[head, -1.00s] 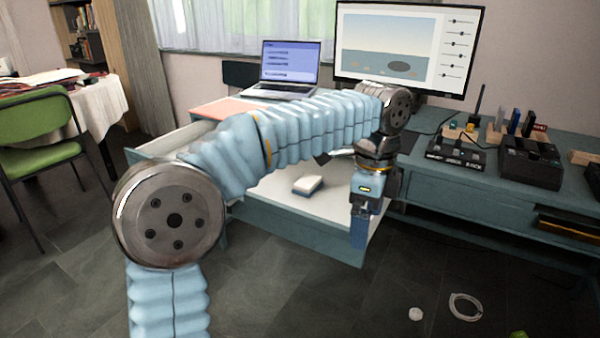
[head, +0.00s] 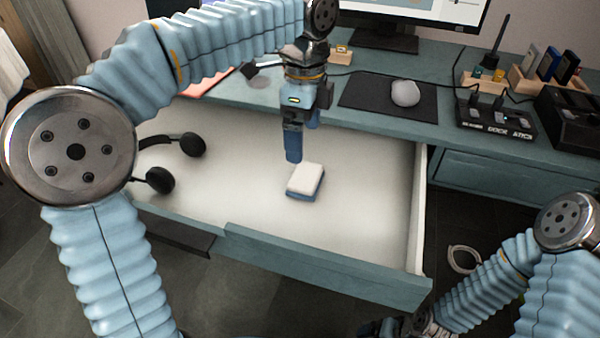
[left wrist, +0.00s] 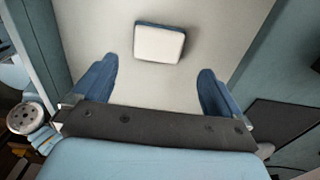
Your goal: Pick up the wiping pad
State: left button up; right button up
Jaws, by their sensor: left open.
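The wiping pad (head: 306,180), white on top with a blue base, lies flat in the open drawer (head: 240,185). My left gripper (head: 303,145) points down over the drawer, just behind the pad in the head view. In the left wrist view, the pad (left wrist: 159,43) lies beyond the open blue fingertips of the left gripper (left wrist: 157,68), roughly centred between them. Nothing is between those fingers, and they look apart from the pad. My right gripper (head: 405,327) is low at the bottom edge, mostly hidden, and its jaws cannot be made out.
Black headphones (head: 185,145) lie at the drawer's left side. The drawer's front panel (head: 320,262) and right wall (head: 419,205) bound it. On the desk behind are a mouse (head: 405,93) on a dark mat and a black device box (head: 497,120). The drawer floor right of the pad is clear.

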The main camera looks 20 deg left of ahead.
pick_arm(q)
send_over(306, 174)
jog(key=f, duration=0.4)
jog(key=shift+w+a+f+b, duration=0.1)
jog(key=shift+a+f+b, duration=0.2)
jog(key=shift+b, duration=0.05)
jog(key=f, duration=0.5)
jog(key=shift+d+f+b, duration=0.3)
jog(key=shift+b, duration=0.1)
jog(key=c, duration=0.8)
jog(key=shift+r+p, duration=0.4)
jog(key=shift+r, duration=1.4)
jog(key=s+d+r, duration=0.8)
jog(key=s+r, duration=0.1)
jog(key=s, duration=0.3)
jog(key=shift+r, duration=0.25)
jog(key=shift+a, duration=0.1)
jog(key=o, duration=0.5)
jog(key=shift+w, duration=0.1)
jog(key=shift+c, duration=1.4)
